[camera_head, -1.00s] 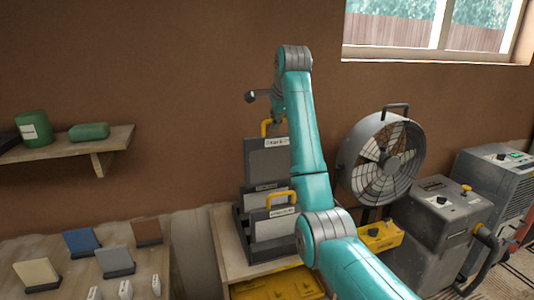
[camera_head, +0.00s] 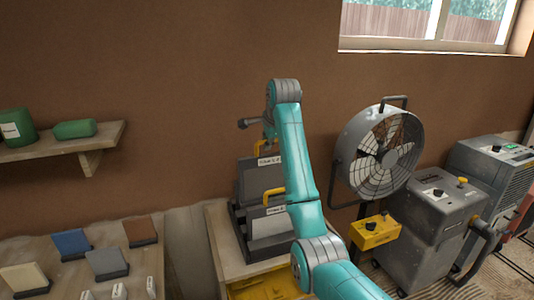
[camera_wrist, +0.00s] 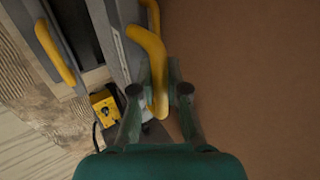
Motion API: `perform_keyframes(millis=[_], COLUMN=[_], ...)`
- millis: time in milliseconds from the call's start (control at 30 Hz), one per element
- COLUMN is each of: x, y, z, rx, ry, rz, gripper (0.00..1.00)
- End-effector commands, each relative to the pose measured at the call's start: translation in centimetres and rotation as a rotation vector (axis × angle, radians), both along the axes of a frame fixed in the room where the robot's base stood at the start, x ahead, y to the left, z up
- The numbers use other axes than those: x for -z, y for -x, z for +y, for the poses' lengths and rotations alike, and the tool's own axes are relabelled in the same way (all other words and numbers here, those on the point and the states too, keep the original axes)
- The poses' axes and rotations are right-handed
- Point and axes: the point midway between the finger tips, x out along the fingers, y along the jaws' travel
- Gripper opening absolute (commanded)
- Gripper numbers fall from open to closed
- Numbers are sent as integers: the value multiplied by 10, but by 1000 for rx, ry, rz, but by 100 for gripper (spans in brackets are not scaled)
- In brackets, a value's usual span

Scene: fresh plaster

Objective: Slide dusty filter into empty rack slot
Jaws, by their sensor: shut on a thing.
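My gripper (camera_wrist: 160,92) is shut on the yellow handle (camera_wrist: 148,45) of a dark grey filter. In the head view that filter (camera_head: 246,180) is upright, with its handle (camera_head: 261,148) on top and its lower part hidden behind the front filter. The front filter (camera_head: 268,226), lighter grey with a yellow handle (camera_head: 272,193), stands in the black rack (camera_head: 238,232). In the wrist view a dark gap (camera_wrist: 86,35) separates the two filters. The arm hides my fingers in the head view. I cannot tell whether the held filter rests on the rack's bottom.
The rack stands on a wooden stand (camera_head: 219,226) against the brown wall. A yellow box (camera_head: 376,231), a round fan (camera_head: 380,155) and grey machines (camera_head: 437,220) are to the right. A shelf (camera_head: 60,147) and a bench with several small blocks (camera_head: 107,263) are at left.

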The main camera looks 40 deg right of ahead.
Motion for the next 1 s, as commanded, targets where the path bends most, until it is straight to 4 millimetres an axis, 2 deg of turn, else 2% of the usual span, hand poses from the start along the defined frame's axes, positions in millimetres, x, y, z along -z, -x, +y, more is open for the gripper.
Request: perform_keyframes(millis=[100, 200, 1000], x=[24, 36, 73], y=[0, 0, 0], z=[0, 0, 0], rx=[0, 0, 0], ry=[0, 0, 0], rz=[1, 0, 0], gripper=[0, 0, 0])
